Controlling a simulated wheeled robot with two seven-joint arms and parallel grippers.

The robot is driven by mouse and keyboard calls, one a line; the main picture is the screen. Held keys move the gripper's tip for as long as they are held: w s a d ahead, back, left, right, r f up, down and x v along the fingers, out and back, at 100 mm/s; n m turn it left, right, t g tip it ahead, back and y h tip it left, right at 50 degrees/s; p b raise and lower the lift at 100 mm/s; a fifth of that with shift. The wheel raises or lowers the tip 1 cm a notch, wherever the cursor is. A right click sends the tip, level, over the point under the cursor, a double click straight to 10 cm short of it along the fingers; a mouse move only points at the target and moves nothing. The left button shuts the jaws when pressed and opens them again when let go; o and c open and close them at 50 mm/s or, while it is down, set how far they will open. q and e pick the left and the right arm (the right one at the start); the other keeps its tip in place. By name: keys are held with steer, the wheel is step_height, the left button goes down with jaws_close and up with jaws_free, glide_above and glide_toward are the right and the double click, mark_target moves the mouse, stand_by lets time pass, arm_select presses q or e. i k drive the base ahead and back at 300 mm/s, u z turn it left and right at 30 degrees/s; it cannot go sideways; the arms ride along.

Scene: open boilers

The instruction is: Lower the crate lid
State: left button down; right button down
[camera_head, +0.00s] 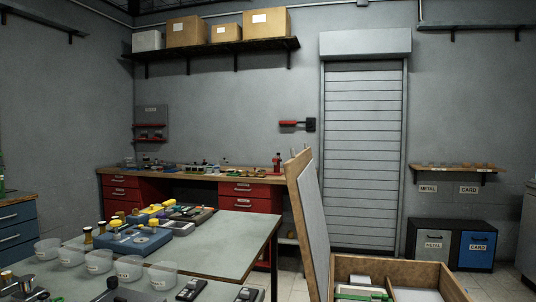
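A wooden crate (455,284) stands at the bottom right, cut off by the lower edge of the picture. Its lid (313,222) is up, standing nearly upright and leaning a little at the crate's left side. The lid has a wooden edge and a pale grey inner face turned to the right. Inside the open crate are a green and white item (361,293) and a pale flat item (416,295), only partly visible. I cannot make out either of my grippers in this view.
A table (225,238) to the left of the lid bears clear cups (100,262), a blue tray (134,239) and small devices. Behind are a red-drawered workbench (250,203), a roller shutter (362,155) and metal and card bins (433,242). Some floor shows behind the crate.

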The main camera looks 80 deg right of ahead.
mark_target(303, 185)
steer(key=k, duration=0.6)
steer(key=z, duration=0.9)
